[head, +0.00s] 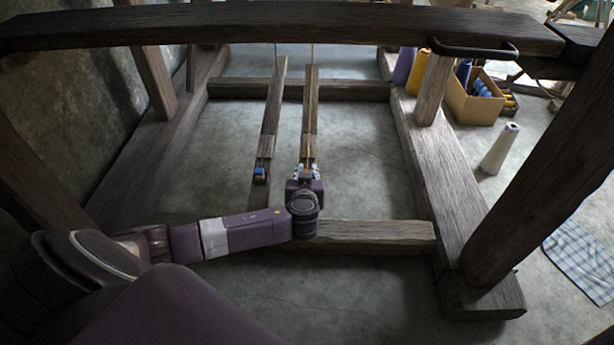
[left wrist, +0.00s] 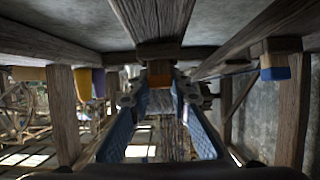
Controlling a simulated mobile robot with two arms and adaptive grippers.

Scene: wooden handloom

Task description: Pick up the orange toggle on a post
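The orange toggle (left wrist: 160,80) shows in the left wrist view below the end of a wooden bar, between the tips of my left gripper (left wrist: 160,98). The two blue-grey fingers stand apart, one on each side of it. I cannot tell whether either finger touches it. In the head view my left gripper (head: 309,172) is at the near end of the right-hand slat (head: 310,115), and it mostly hides the toggle there. My right gripper is not in view.
A blue toggle (head: 260,173) sits on the left-hand slat (head: 272,120); it also shows in the left wrist view (left wrist: 275,73). A thick loom beam (head: 270,25) crosses above. A cross rail (head: 370,234) lies near my gripper. A cone (head: 499,148) and cardboard box (head: 470,104) stand right.

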